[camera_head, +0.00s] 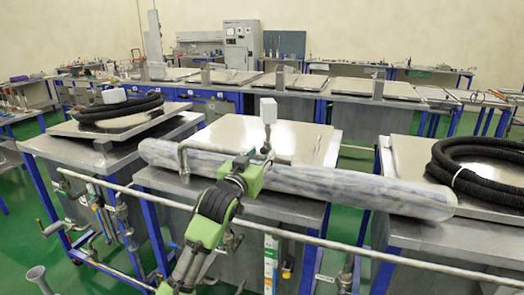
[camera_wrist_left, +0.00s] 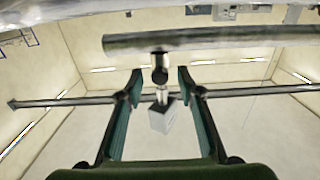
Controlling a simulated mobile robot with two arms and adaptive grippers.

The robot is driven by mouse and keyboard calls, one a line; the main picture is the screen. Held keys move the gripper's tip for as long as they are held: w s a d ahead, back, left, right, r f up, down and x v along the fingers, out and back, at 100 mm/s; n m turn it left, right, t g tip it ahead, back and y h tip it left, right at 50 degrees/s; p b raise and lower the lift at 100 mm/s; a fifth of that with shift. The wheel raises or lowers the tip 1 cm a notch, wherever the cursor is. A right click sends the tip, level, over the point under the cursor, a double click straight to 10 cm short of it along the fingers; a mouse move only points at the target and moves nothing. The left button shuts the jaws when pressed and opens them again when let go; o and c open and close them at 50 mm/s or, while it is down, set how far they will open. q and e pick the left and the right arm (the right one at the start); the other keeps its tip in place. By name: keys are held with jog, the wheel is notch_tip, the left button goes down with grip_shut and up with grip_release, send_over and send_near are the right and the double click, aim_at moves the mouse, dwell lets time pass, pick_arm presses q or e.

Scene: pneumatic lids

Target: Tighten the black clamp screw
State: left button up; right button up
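My left gripper (camera_head: 264,156) is at the handle bar of the middle lid, just in front of a short upright post. In the left wrist view my left gripper (camera_wrist_left: 158,82) has its two green fingers apart, one on each side of the post. A small dark part (camera_wrist_left: 159,75), which looks like the black clamp screw, sits on the post between the fingertips. I cannot tell whether either finger touches it. A light grey box (camera_head: 268,110) tops the post; it also shows in the left wrist view (camera_wrist_left: 163,115). My right gripper is out of view.
A long plastic-wrapped roll (camera_head: 350,186) lies across the front of the middle metal lid (camera_head: 232,130). A horizontal pipe (camera_head: 300,238) runs in front of the tables. Black coiled hoses (camera_head: 482,168) lie on the right table, others on the left table (camera_head: 118,108).

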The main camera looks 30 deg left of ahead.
pick_arm(q)
jog(key=shift+w+a, duration=0.15)
jog(key=shift+w, duration=0.35)
grip_shut()
